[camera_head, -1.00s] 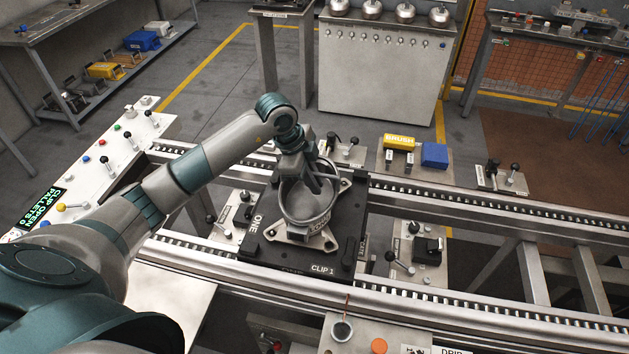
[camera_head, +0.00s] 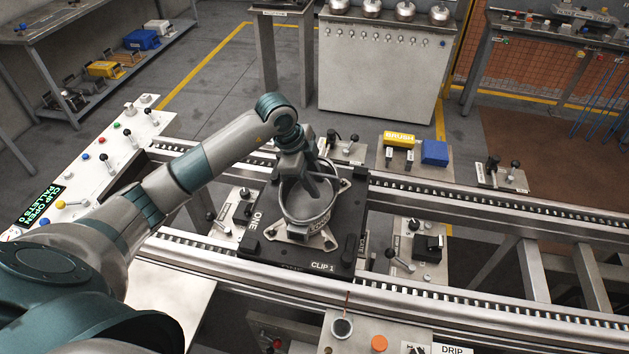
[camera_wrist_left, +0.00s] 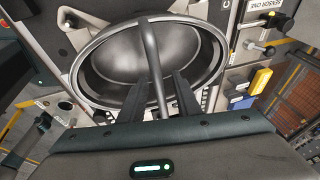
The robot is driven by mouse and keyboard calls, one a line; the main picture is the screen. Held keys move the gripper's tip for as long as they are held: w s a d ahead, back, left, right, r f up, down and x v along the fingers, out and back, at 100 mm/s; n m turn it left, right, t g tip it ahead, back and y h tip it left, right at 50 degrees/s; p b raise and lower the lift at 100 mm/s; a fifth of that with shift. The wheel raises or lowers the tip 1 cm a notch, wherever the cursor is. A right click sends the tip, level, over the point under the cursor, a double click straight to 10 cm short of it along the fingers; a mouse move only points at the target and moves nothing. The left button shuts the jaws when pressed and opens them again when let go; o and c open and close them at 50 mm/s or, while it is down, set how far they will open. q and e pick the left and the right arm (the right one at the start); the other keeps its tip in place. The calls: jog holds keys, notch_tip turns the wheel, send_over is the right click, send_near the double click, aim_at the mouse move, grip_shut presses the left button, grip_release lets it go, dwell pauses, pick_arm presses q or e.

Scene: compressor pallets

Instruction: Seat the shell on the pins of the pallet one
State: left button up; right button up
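The shell (camera_head: 294,213) is a grey metal bowl with flat feet and a bar across its mouth. It stands upright over pallet one (camera_head: 345,235), a black plate marked ONE and CLIP 1. Its feet look down at the plate, but the pins are hidden, so I cannot tell whether it is on them. My left gripper (camera_head: 312,187) is at the bowl's mouth. In the left wrist view its fingers (camera_wrist_left: 161,80) are apart, one on each side of the shell's bar (camera_wrist_left: 151,52), with a gap visible. My right gripper is out of view.
Roller rails (camera_head: 450,200) run on both sides of the pallet. Lever stations (camera_head: 418,250) stand close by on the right. A control panel (camera_head: 90,170) reading CLIP OPEN is at left.

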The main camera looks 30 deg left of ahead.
pick_arm(q)
jog(key=shift+s+f, duration=0.1)
jog(key=shift+f, duration=0.15)
jog(key=shift+a+r+b, duration=0.2)
jog(key=shift+r+b, duration=0.1)
jog(key=shift+r, duration=0.35)
jog(key=b+v, duration=0.4)
jog(key=v, duration=1.2)
jog(key=shift+r, duration=0.25)
jog(key=shift+d, duration=0.1)
